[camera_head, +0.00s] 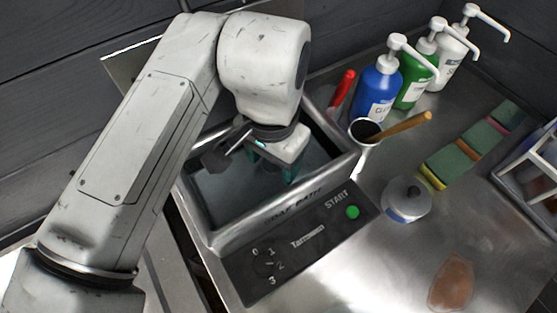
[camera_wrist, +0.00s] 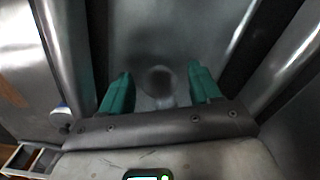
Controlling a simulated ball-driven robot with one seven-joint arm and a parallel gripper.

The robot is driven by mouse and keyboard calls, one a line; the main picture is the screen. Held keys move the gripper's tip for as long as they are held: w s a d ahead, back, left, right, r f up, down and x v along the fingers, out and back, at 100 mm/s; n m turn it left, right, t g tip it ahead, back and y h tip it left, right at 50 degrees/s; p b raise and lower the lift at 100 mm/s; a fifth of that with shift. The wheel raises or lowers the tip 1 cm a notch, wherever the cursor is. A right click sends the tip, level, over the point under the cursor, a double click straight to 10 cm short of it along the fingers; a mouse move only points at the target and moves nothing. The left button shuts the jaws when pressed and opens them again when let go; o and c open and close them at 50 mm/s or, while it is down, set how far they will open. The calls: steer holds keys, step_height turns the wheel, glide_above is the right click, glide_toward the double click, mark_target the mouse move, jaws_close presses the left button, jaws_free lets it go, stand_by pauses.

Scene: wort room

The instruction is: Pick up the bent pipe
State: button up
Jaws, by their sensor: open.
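My gripper (camera_head: 271,166) reaches down into the open ultrasonic-style bath (camera_head: 220,239), its green fingers spread. In the wrist view, the two green fingers (camera_wrist: 160,90) stand apart on either side of a blurred, dark round shape (camera_wrist: 158,80) with a paler part below it. This may be an open end of the bent pipe, but the blur does not let me tell. No contact with either finger shows. In the head view, my gripper and arm cover part of the bath's inside, and I cannot make out the pipe there.
The bath's metal walls surround my gripper closely.

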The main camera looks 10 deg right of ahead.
steer(key=shift+f, duration=0.25)
steer(key=shift+c, duration=0.4)
jaws_close()
